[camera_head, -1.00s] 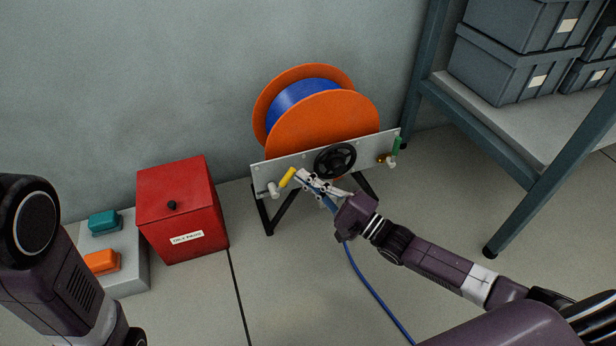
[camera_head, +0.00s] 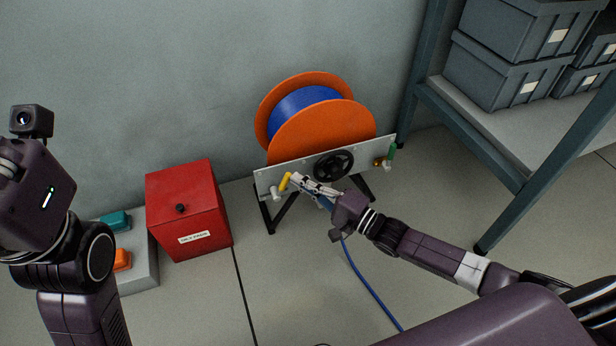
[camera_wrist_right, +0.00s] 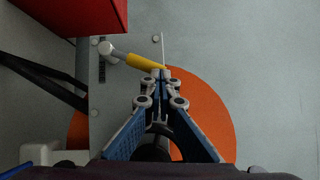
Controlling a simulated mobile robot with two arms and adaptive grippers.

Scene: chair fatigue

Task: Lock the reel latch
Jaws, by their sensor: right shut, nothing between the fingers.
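The cable reel (camera_head: 320,133) has orange discs and blue cable and stands on a frame with a grey front plate (camera_head: 362,153). A yellow-handled lever (camera_head: 285,182) with a pale pivot sits at the plate's left end, its handle tilted up and right. In the right wrist view, the yellow handle (camera_wrist_right: 143,62) reaches to the fingertips. My right gripper (camera_head: 297,179) is shut and empty, its tips (camera_wrist_right: 163,74) at the handle's free end; I cannot tell whether they touch. My left arm shows at the left, but its gripper is not in view.
A red box (camera_head: 188,210) stands left of the reel. Blue cable (camera_head: 365,280) trails over the floor. A shelf (camera_head: 515,135) with grey bins stands right.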

